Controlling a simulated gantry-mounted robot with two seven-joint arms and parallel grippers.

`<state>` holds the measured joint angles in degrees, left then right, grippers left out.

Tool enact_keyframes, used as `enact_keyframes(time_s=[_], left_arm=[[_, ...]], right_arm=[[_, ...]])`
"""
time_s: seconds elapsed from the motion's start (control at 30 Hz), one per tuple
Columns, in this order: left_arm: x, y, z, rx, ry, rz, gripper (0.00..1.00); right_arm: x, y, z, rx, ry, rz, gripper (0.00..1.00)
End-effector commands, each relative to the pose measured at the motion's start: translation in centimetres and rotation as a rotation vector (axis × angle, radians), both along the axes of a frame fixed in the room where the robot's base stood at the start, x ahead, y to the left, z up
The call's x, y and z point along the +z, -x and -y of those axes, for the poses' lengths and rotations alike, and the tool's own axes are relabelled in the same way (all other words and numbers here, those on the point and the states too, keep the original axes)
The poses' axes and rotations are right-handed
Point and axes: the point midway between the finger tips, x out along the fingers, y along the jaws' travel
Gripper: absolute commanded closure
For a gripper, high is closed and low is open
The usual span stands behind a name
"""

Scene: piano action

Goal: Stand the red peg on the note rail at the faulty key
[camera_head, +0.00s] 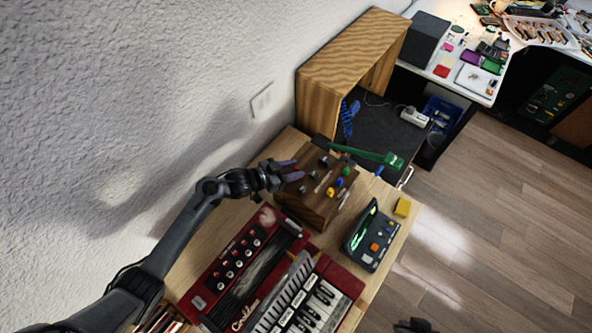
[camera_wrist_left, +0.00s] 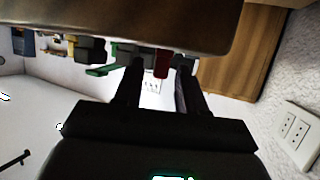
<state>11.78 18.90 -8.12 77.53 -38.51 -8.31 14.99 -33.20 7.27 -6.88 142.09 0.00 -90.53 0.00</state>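My left gripper (camera_head: 294,171) is at the back left edge of a wooden block (camera_head: 316,207) that holds several small coloured tools and pegs. In the left wrist view the left gripper (camera_wrist_left: 157,85) is open, with one finger on each side of a red peg (camera_wrist_left: 161,63). A gap shows between the peg and the fingers. The peg stands out from the block, whose brown side fills the top of that view. A red instrument (camera_head: 225,262) with black and white keys (camera_head: 305,300) lies in front. I cannot tell the note rail or the faulty key. A dark part of mine, possibly the right gripper, shows at the bottom edge.
A wooden cabinet (camera_head: 345,60) stands at the back, and the textured wall is close on the left.

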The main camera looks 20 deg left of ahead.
Motion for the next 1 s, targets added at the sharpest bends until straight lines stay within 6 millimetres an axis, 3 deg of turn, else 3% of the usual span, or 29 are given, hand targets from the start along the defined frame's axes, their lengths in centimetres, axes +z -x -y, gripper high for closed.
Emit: enact_keyframes(time_s=[0.03,0.23,0.73,1.0], left_arm=[[0.0,0.0,0.0,0.000,0.000,0.000,0.69],[0.0,0.0,0.0,0.000,0.000,0.000,0.99],[0.4,0.0,-0.1,0.000,-0.001,0.001,1.00],[3.1,0.0,-0.1,-0.001,-0.003,0.003,1.00]], right_arm=[[0.0,0.0,0.0,-0.001,-0.001,0.000,1.00],[0.0,0.0,-0.1,-0.004,-0.005,0.000,1.00],[0.1,0.0,-0.2,-0.007,-0.011,-0.001,1.00],[0.3,0.0,-0.2,-0.004,-0.007,-0.001,1.00]])
